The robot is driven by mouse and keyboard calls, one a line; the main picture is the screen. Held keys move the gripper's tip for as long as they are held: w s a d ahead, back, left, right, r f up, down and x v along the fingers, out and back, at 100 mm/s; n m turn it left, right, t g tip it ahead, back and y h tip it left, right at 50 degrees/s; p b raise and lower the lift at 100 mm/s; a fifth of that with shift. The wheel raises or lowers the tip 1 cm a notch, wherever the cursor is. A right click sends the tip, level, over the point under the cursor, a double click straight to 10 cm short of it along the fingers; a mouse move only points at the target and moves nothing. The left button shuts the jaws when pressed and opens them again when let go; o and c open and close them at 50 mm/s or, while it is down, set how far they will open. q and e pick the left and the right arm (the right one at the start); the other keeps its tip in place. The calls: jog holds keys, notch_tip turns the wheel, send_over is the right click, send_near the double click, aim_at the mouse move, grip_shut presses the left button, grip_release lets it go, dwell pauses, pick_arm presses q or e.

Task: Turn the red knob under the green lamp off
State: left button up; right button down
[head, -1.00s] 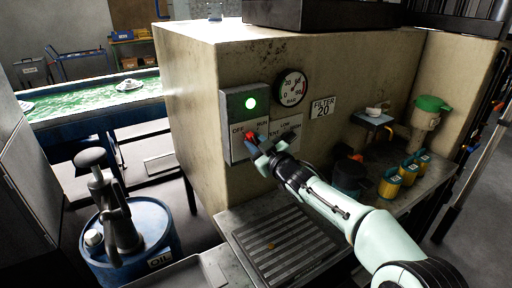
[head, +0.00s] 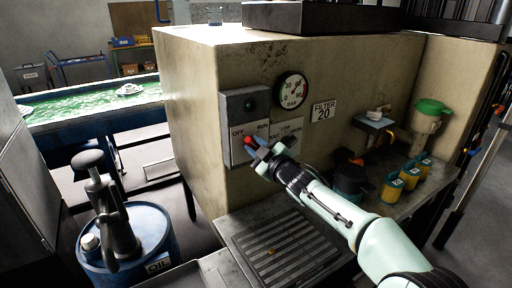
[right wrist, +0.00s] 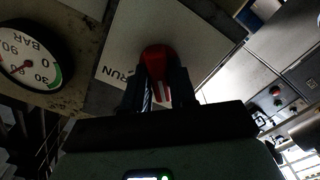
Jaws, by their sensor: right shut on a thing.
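The red knob (head: 249,140) sits on the white plate marked OFF and RUN, on a grey box on the beige cabinet. The lamp (head: 250,104) above it is dark. My right gripper (head: 257,147) is shut on the knob. In the right wrist view the red knob (right wrist: 158,60) is between the fingers of my right gripper (right wrist: 158,92), with a white mark on it. The fingers partly hide the knob and plate, so I cannot read the knob's exact pointing. My left gripper is not in view.
A pressure gauge (head: 292,89) and a FILTER 20 sign (head: 323,109) are right of the box. Yellow containers (head: 392,187) stand on the bench at the right. A blue oil drum (head: 150,240) with a pump stands at the front left. A grate (head: 285,245) lies below my arm.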

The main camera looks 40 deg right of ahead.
jog(key=c, duration=1)
grip_release()
jog(key=s+a, duration=0.1)
jog(key=s, duration=1.2)
jog(key=shift+s+a, duration=0.2)
